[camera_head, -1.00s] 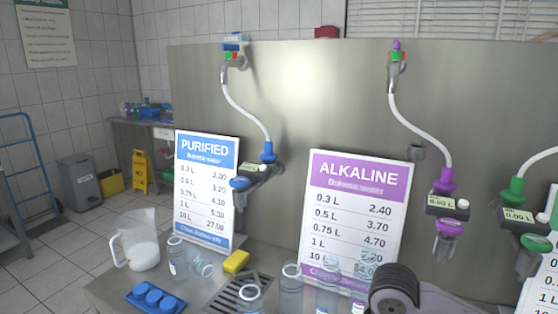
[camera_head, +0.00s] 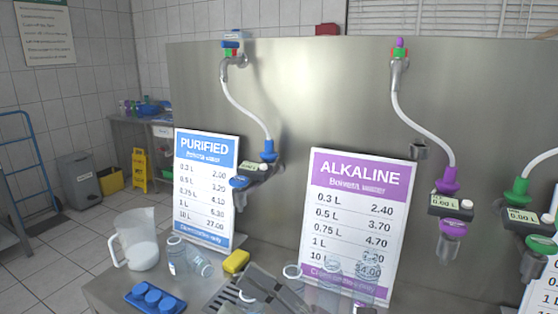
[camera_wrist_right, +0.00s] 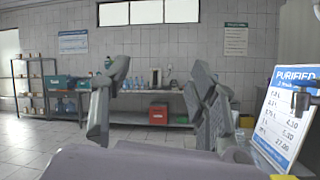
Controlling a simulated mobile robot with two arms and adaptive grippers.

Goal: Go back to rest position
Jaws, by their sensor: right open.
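My right gripper (camera_head: 268,286) is low in the middle of the head view, over the counter by the drain grate and clear bottles. In the right wrist view its two grey fingers (camera_wrist_right: 155,95) stand wide apart with nothing between them. They point towards the room with shelves. My left gripper is in neither view. A clear bottle (camera_head: 329,284) stands in front of the purple alkaline sign (camera_head: 349,222). My gripper partly covers the grate and the things near it.
A clear pitcher (camera_head: 137,240), bottles (camera_head: 178,257), blue caps (camera_head: 154,298) and a yellow sponge (camera_head: 236,262) are on the counter's left. The purified sign (camera_head: 205,190) stands behind them. Filling heads hang from hoses.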

